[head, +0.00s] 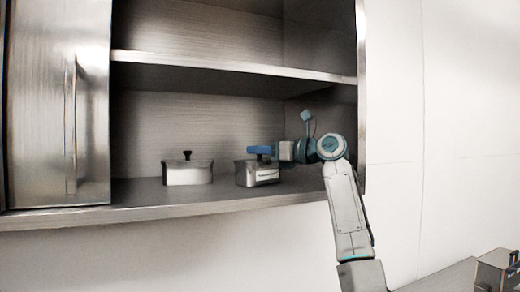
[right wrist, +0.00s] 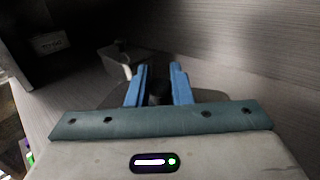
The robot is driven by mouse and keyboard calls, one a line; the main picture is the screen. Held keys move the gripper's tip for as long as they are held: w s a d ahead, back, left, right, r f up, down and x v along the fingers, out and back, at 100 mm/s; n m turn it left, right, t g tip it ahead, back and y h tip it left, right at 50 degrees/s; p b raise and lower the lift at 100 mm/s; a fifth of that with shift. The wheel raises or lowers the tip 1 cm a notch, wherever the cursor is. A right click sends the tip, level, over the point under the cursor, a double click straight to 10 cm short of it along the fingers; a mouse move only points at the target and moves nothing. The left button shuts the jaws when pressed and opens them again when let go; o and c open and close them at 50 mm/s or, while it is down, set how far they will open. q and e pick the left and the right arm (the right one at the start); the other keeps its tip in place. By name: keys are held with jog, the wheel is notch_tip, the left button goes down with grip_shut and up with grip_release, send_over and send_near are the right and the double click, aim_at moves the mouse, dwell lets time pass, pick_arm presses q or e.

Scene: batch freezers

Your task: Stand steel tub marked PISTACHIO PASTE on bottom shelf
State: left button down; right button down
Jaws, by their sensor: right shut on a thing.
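A steel tub (head: 257,177) stands at the bottom shelf (head: 225,196) of the open cabinet, right of its middle. A pale label shows on its front, but its writing is too small to read. My right gripper (head: 262,150) is above this tub, its blue fingers shut on the dark knob (right wrist: 158,92) of the lid. The tub looks upright; whether its base bears fully on the shelf I cannot tell. My left gripper is not in view.
Another steel tub with a black knob (head: 187,174) stands to the left on the same shelf, with a gap between. An upper shelf (head: 220,66) runs above my gripper. A sliding door (head: 45,120) covers the left side. A metal container (head: 493,268) stands at lower right.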

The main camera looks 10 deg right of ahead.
jog(key=c, duration=1.3)
grip_release()
jog(key=shift+f, duration=0.15)
jog(key=shift+r, duration=0.2)
jog(key=b+v, duration=0.2)
jog(key=v, duration=0.1)
jog(key=b+v, duration=0.1)
jog(key=b, duration=0.1)
jog(key=shift+s+d+f, duration=0.25)
jog(key=shift+d+f, duration=0.05)
jog(key=shift+f, duration=0.1)
jog(key=b+v, duration=0.3)
jog(key=v, duration=0.3)
jog(key=shift+d+r, duration=0.1)
jog(key=shift+r, duration=0.05)
jog(key=shift+s+d+r+b, duration=0.2)
jog(key=shift+s+d+b, duration=0.15)
jog(key=shift+b, duration=0.05)
